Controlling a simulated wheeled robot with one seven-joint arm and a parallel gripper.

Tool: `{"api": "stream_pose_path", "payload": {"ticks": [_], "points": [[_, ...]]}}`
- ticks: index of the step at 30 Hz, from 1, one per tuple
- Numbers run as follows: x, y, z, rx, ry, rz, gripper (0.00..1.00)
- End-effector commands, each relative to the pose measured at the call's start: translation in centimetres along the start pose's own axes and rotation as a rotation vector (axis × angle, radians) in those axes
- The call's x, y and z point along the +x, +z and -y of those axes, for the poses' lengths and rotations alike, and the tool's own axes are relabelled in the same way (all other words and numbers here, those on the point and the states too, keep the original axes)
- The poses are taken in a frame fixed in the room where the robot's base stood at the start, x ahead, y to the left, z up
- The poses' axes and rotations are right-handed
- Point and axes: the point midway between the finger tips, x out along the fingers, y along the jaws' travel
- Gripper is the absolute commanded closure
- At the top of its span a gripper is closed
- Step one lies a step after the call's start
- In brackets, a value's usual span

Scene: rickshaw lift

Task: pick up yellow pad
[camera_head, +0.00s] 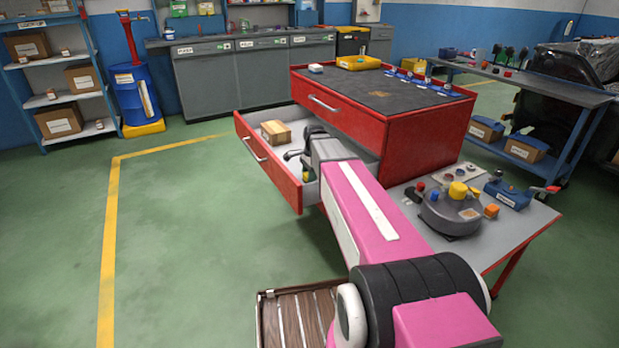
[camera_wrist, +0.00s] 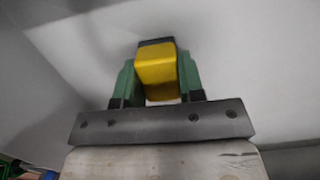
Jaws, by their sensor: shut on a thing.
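The yellow pad (camera_wrist: 156,66), a small yellow block with a dark far end, sits between the green fingers of my gripper (camera_wrist: 157,78) in the wrist view. The fingers press on its two sides, and my gripper is shut on it. Pale drawer surfaces lie around and behind it. In the head view my arm reaches into the open red drawer (camera_head: 268,165) of the red cabinet. There my gripper and the pad are mostly hidden by my arm. I cannot tell whether the pad still touches the drawer floor.
A wooden block (camera_head: 275,132) lies in the drawer, left of my arm. The red cabinet (camera_head: 425,130) with its dark top rises behind. A grey side table (camera_head: 515,222) at right holds a round dark device (camera_head: 450,213) and small parts. The green floor at left is clear.

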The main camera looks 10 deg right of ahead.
Motion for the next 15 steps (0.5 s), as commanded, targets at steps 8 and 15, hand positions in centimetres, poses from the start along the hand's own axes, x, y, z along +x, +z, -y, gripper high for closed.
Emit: {"api": "stream_pose_path", "payload": {"ticks": [8,15], "points": [[-2.5,0.3,0.0,0.0,-0.002,-0.001,0.88],[-6.6,0.8,0.0,0.0,-0.002,-0.001,0.88]]}}
